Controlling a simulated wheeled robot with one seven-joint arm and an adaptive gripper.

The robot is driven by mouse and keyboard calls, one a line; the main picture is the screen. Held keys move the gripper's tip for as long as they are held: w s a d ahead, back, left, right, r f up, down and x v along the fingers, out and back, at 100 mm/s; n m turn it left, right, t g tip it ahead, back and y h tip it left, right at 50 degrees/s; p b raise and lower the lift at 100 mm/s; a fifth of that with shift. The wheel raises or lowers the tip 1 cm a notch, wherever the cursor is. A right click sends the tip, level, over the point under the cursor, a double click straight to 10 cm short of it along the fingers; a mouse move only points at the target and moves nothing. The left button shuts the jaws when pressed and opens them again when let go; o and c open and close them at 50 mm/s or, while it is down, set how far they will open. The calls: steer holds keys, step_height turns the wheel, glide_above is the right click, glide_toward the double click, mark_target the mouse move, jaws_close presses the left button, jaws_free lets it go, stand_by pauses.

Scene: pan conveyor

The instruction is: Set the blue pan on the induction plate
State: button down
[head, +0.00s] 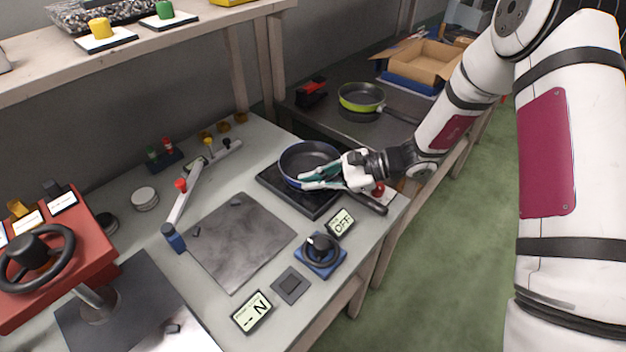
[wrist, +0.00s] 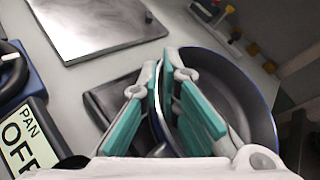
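The blue pan (head: 308,158) has a dark inside and a dark handle (head: 368,203) pointing to the lower right in the head view. It is over the black induction plate (head: 270,180); I cannot tell whether its base touches the plate. My gripper (head: 308,179) is at the pan's near side, with teal-padded fingers. In the wrist view my gripper (wrist: 161,68) has one finger inside the pan (wrist: 245,95) and one outside, closed closely on the rim. The induction plate (wrist: 105,97) shows partly there, and the pan's underside is hidden.
A display reading OFF (head: 340,222) and a blue-based knob (head: 320,253) stand in front of the plate. A red button (head: 378,188) is right beside it. A grey flat panel (head: 240,240) lies left. A green pan (head: 361,98) stands on the conveyor behind.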

steer(key=c, duration=1.7)
jaws_free()
steer(key=shift+d, duration=0.1)
steer(key=v, duration=1.2)
steer(key=s+d+r+n+g+h+p, duration=0.1)
steer(key=s+r+n+g+h, duration=0.1)
steer(key=s+r+n+h, duration=0.9)
steer(key=s+d+r+t+h, duration=0.1)
steer(key=s+d+r+t, duration=0.1)
steer(key=s, duration=0.4)
steer(key=s+d+r+n+t+h+p, duration=0.1)
steer(key=s+d+r+t, duration=0.1)
steer(key=s+d+r, duration=0.2)
steer(key=s+d+r+n+t, duration=0.1)
steer(key=s+d+r+t, duration=0.1)
steer(key=s+d+r, duration=0.2)
steer(key=shift+s+r+h, duration=0.15)
steer(key=shift+s+h, duration=0.05)
steer(key=shift+s, duration=0.75)
steer(key=shift+s+r+h, duration=0.15)
steer(key=shift+s+h, duration=0.05)
steer(key=shift+s, duration=0.75)
